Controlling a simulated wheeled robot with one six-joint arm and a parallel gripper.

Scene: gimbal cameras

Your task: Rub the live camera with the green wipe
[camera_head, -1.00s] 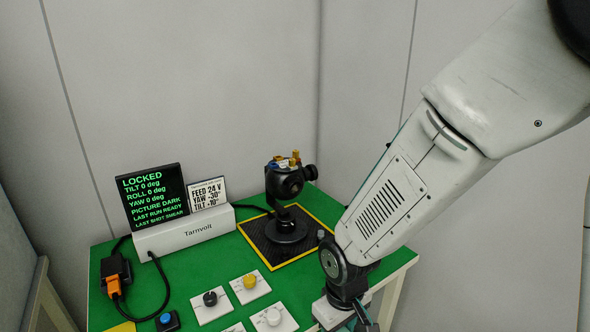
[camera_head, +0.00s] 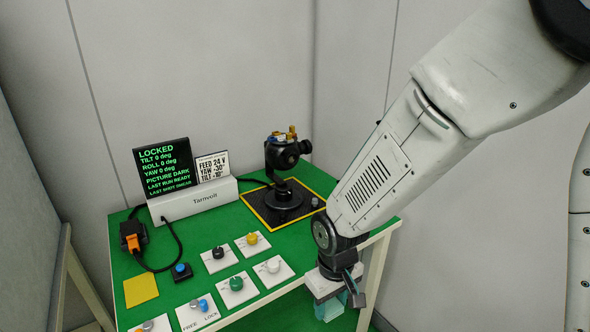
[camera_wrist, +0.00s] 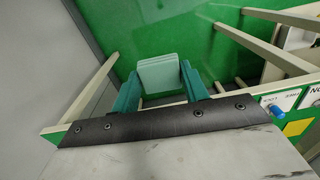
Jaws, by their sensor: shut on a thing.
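My gripper (camera_wrist: 160,88) is shut on a pale green pad, which looks like the green wipe (camera_wrist: 158,70). In the head view my gripper (camera_head: 345,296) hangs at the table's front right edge, pointing down, with the pad (camera_head: 328,308) low beside the teal fingers. A black camera (camera_head: 286,152) sits on a round-based gimbal stand on a yellow-edged black mat at the table's back right. Coloured knobs show on its top. My gripper is well in front of it and apart from it. Whether its lens is smeared cannot be seen.
A Tarnvolt box (camera_head: 200,201) carries a screen (camera_head: 164,168) reading LOCKED, zero angles, PICTURE DARK, LAST SHOT SMEAR. A card (camera_head: 213,167) reads FEED 24 V, YAW -30, TILT -10. Several knob plates (camera_head: 238,284) fill the front. A yellow square (camera_head: 141,290) and orange plug (camera_head: 132,242) lie left.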

